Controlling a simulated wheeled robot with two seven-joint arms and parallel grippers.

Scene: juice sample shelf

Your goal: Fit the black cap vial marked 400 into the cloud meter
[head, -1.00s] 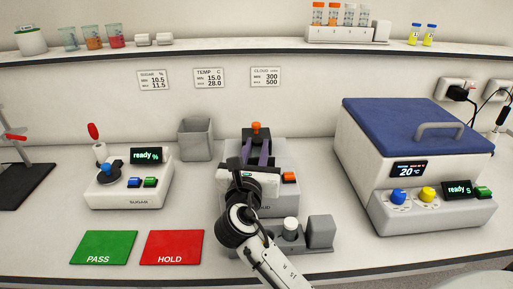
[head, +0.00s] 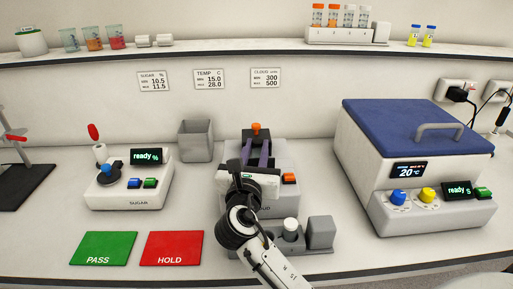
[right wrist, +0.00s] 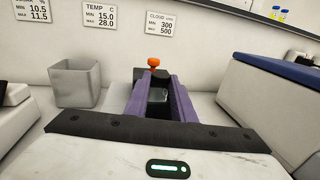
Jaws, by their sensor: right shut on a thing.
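The cloud meter (head: 283,199) is a light grey box with an orange button, partly covered by my right arm. My right gripper (head: 258,150) is over it, pointing away from me. In the right wrist view its purple fingers (right wrist: 156,98) are shut on a small dark-topped thing (right wrist: 158,95), which I take for the black cap vial. Its 400 mark is hidden, and I cannot tell how deep it sits in the meter. An orange knob (right wrist: 153,62) on a dark part rises just behind the fingertips. My left gripper is not in view.
A holder (head: 318,250) with a white-topped piece (head: 290,225) and a grey block stands in front of the meter. A grey bin (head: 196,140) is behind left, the sugar meter (head: 130,190) left, and a blue-lidded bath (head: 415,130) right. Green and red mats lie front left.

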